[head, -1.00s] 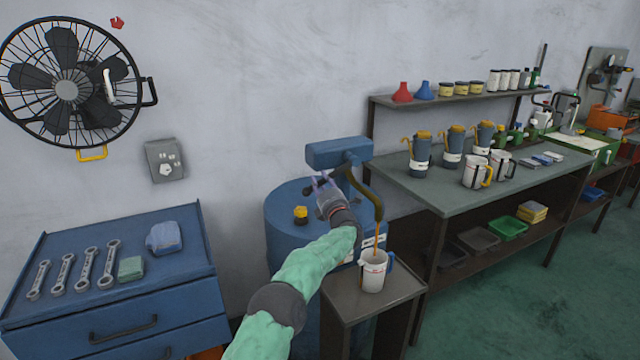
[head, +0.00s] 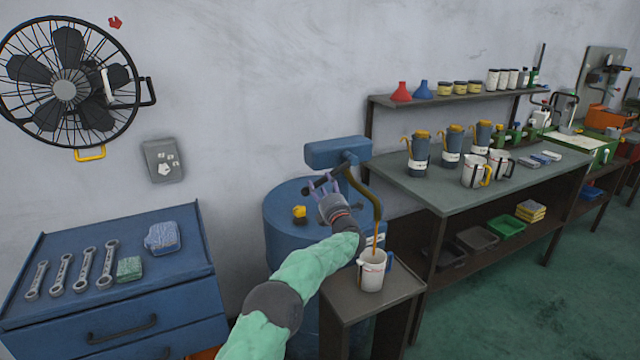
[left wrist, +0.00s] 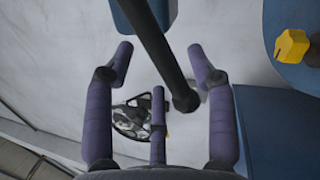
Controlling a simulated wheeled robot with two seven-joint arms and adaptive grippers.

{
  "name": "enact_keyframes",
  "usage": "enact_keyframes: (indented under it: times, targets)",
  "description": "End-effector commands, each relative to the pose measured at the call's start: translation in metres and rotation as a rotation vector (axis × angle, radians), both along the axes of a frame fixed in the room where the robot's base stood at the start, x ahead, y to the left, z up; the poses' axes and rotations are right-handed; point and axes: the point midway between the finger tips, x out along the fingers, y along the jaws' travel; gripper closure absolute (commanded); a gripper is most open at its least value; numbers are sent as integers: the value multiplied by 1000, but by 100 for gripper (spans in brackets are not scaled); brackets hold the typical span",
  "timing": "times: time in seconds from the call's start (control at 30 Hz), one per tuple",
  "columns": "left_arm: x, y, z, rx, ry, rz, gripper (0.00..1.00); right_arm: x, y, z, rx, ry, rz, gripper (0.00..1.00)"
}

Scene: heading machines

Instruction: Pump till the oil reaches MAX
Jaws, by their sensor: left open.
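A blue oil drum (head: 285,235) stands against the wall with a blue pump head (head: 338,152) above it. A brown spout curves down from the pump, and a thin amber stream of oil (head: 375,240) runs into a white measuring jug (head: 371,275) with a blue handle. The oil level in the jug and its MAX mark are too small to read. My left gripper (head: 322,186) is open just below the pump head, at the dark pump lever. In the left wrist view the dark lever (left wrist: 165,60) runs between the spread purple fingers (left wrist: 160,65). My right gripper is not seen.
The jug stands on a small dark stand (head: 345,305). A blue tool cabinet (head: 190,270) with wrenches is at left, under a wall fan (head: 65,90). A workbench (head: 440,190) with oil cans and jugs stands at right.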

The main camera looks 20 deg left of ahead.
Motion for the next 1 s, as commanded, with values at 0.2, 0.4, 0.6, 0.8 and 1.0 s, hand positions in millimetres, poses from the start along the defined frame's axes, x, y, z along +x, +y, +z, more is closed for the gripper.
enact_keyframes:
  times: [0.2,0.4,0.6,0.8,1.0]
  targets:
    - [-29,-29,-10,0,1,-3,44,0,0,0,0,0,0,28]
    - [-53,-52,-19,-1,2,-3,44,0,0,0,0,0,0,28]
    - [-65,-63,-24,-1,1,0,44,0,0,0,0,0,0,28]
    - [-67,-65,-25,-1,1,0,44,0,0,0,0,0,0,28]
    - [-67,-65,-24,1,4,1,63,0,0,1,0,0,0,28]
